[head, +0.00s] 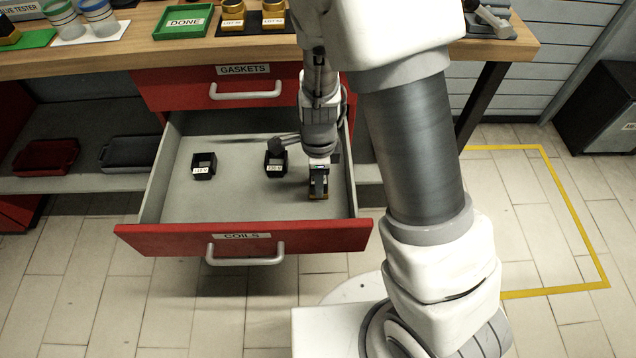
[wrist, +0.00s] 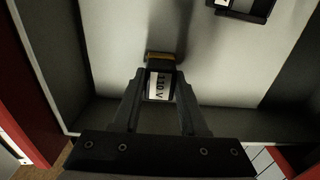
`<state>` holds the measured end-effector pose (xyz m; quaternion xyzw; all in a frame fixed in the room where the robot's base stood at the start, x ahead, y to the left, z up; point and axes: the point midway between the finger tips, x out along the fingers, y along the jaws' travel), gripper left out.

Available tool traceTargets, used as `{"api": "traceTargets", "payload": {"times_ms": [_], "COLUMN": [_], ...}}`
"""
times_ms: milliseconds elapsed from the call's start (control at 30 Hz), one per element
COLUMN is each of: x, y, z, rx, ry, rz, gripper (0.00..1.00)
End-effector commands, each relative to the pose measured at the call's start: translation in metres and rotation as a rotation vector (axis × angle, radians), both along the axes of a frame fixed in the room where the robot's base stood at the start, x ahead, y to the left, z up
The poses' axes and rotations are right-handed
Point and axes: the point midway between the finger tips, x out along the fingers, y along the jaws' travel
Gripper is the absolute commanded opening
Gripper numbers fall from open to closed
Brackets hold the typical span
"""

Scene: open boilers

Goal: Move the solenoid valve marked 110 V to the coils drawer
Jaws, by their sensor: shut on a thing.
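The coils drawer (head: 242,237) is pulled open, with a red front marked COILS and a grey inside. My gripper (head: 319,177) is over the right side of this drawer, pointing down. It is shut on the solenoid valve (head: 318,196), which has a dark body and a brass-coloured end. In the wrist view the valve's white label (wrist: 158,87) reads 110 V between the fingers. The valve is inside the drawer walls, at or just above the floor; I cannot tell if it touches. Two black square coils, a left one (head: 204,173) and a middle one (head: 275,170), lie in the drawer.
The shut gaskets drawer (head: 246,90) is directly above. A green DONE tray (head: 183,33) and several brass-coloured parts stand on the wooden bench (head: 130,62). The left shelf holds a red tray (head: 46,156) and a dark tray (head: 128,152).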

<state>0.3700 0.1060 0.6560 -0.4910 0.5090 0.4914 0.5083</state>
Motion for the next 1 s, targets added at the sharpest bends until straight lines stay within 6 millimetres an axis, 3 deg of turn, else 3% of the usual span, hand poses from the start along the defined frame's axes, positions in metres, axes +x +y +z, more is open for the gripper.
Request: {"api": "traceTargets", "payload": {"times_ms": [367, 400, 533, 833, 1000], "x": [0.0, 0.0, 0.0, 0.0, 0.001], "y": [0.0, 0.0, 0.0, 0.0, 0.0], "z": [-0.005, -0.004, -0.004, -0.003, 0.016], "rx": [0.0, 0.0, 0.0, 0.0, 0.001], "ry": [-0.001, -0.001, -0.001, -0.001, -0.003], "rz": [0.001, 0.001, 0.001, 0.001, 0.0], "gripper": [0.0, 0.48, 0.71, 0.72, 0.72]}}
